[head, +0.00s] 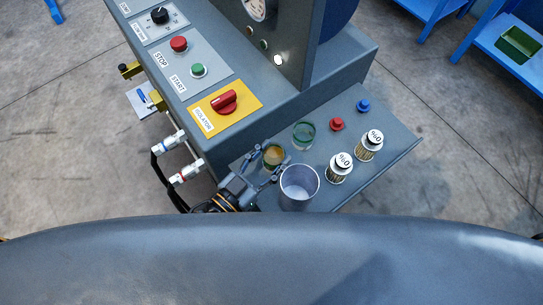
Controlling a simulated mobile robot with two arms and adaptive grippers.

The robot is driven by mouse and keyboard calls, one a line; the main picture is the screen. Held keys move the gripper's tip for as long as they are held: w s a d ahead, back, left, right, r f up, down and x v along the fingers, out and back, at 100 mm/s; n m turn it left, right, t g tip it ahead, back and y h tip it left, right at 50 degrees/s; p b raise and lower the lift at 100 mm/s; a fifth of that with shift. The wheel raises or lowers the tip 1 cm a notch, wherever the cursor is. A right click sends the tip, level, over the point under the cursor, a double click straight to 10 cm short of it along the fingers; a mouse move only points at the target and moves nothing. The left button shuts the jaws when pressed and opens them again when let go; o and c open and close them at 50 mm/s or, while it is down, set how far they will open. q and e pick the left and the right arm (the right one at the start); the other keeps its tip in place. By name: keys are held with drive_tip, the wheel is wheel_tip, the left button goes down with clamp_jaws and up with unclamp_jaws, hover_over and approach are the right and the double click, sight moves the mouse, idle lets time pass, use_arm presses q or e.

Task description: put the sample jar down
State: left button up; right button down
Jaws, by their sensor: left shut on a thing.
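The sample jar (273,155) is a small round glass with amber contents, seen from above at the left part of the grey side shelf (395,150). My left gripper (268,165) comes in from below and is shut on it, one finger on each side. The jar looks about upright. I cannot tell whether its base touches the shelf. A second glass with a green rim (304,134) stands just behind it to the right. My right gripper is not in view.
A metal cup (299,185) stands close to the right of my left gripper. Two white-topped filters (340,165) (370,143), a red cap (337,124) and a blue cap (363,105) are farther right. The control panel (190,75) and hose fittings (185,172) lie left.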

use_arm(q)
drive_tip(key=shift+f, duration=0.2)
drive_tip(key=o, duration=1.2)
drive_tip(key=shift+o, duration=0.2)
drive_tip(key=shift+r, duration=0.15)
drive_tip(key=shift+s+a, duration=0.2)
drive_tip(key=shift+s, duration=0.05)
drive_tip(key=b+v, duration=0.1)
drive_tip(key=v, duration=1)
drive_tip(key=shift+a, duration=0.2)
drive_tip(key=shift+s, duration=0.15)
